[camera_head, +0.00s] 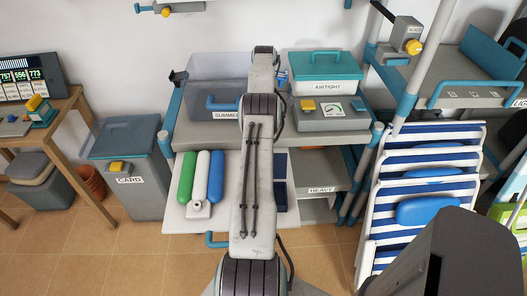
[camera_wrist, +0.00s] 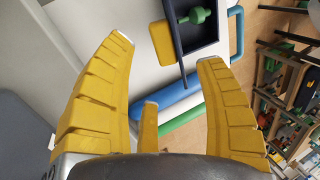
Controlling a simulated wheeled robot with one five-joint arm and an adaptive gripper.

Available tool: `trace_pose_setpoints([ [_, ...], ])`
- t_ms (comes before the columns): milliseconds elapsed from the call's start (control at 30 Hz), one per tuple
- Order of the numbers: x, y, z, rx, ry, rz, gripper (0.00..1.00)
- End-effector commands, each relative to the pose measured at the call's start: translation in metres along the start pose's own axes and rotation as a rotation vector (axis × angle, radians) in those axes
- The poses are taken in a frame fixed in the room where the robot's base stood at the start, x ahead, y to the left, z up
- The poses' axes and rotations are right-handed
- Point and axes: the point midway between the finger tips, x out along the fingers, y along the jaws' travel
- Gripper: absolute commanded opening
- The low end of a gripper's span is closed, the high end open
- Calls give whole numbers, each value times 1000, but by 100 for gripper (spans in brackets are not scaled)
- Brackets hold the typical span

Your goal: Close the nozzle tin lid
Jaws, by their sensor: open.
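The nozzle tin appears to be the dark blue open box (camera_wrist: 208,52) at the top of the wrist view, with a green nozzle-like piece (camera_wrist: 196,16) inside. A flat yellow piece (camera_wrist: 162,44) lies along its left side, by a thin dark edge that may be the raised lid. In the head view the dark blue box (camera_head: 281,192) shows in part on the pull-out shelf, right of my arm, which hides the rest. My gripper (camera_wrist: 166,50) is open and empty, its yellow fingers spread below the tin in the picture. Contact cannot be told.
Green (camera_head: 186,177), white (camera_head: 200,178) and blue (camera_head: 216,176) cylinders lie on the white pull-out shelf (camera_head: 177,216) left of my arm. A striped folding chair (camera_head: 418,165) stands right. A grey CARD bin (camera_head: 127,185) stands left. Tiled floor is clear in front.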

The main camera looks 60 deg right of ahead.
Motion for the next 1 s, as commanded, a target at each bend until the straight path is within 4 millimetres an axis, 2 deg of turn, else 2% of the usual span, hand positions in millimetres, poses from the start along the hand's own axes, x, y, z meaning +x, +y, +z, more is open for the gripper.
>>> trace_pose_setpoints([
  [167, 7, 0, 0, -5, 0, -1, 65],
  [1000, 67, 0, 1, -2, 1, 0, 65],
])
